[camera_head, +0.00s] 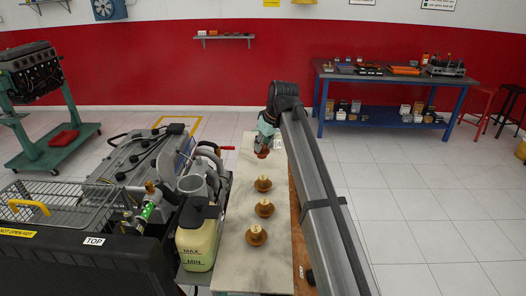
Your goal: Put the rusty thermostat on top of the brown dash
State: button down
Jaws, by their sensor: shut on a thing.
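Several rusty brown, round thermostats with pale brass tops stand in a row on a pale bench top (232,222): a far one (263,184), a middle one (264,207) and a near one (256,235). My gripper (264,146) is at the far end of the bench, pointing down and shut on a rusty brown thermostat (263,154), which is partly hidden and small. I cannot tell whether that piece touches the surface below. I cannot make out the brown dash clearly.
An engine trainer (150,160) with hoses, a wire basket (60,203) and a yellowish coolant tank (197,240) stand close left of the bench. My arm covers the bench's right side. A blue workbench (395,78) stands far right, with open floor before it.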

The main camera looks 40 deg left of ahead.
aim_at(265, 148)
jog(key=shift+f+p, duration=0.3)
jog(key=shift+f, duration=1.35)
jog(key=shift+f, duration=0.1)
jog(key=c, duration=0.9)
grip_release()
jog(key=b+v, duration=0.2)
jog(key=v, duration=1)
jog(key=shift+a+b, duration=0.1)
jog(key=shift+b, duration=0.2)
